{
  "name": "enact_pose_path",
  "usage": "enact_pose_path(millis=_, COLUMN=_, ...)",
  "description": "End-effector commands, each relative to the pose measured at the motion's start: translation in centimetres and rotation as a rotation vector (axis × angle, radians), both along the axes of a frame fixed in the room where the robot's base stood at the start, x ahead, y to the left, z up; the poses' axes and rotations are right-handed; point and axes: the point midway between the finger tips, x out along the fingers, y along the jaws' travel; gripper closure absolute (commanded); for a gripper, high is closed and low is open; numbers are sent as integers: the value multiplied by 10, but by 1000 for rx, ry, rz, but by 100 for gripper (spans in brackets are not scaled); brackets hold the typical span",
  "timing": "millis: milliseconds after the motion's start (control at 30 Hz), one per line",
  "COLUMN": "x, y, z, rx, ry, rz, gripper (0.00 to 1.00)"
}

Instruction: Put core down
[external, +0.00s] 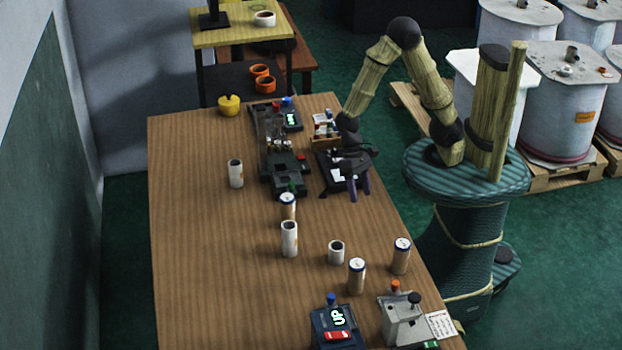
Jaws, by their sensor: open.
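My gripper (360,190) is open, with its dark fingers pointing down near the right edge of the table. No core shows between its fingers. Hollow white cores stand upright on the wooden table: one at the left (236,174), a tall one near the middle (289,240) and a short one (336,252) to its right. Similar tan cylinders with pale tops stand at the middle (288,208), at the front (357,277) and near the right edge (401,257). Which core the task means, I cannot tell.
A black device with a white plate (338,178) is beside and partly behind my gripper. A dark machine (285,172) stands left of it. A blue device reading UP (335,325) and a grey device (402,320) stand at the front.

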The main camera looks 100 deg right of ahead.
Motion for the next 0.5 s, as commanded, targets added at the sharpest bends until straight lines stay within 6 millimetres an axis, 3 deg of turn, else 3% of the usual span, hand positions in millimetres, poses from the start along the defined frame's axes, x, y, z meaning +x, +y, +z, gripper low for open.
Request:
enact_pose_path(millis=300, x=-33, y=-88, z=28, rx=-400, ry=-358, rz=521, gripper=39)
enact_pose_path(millis=500, x=-38, y=-113, z=43, rx=-532, ry=-487, rz=729, gripper=39)
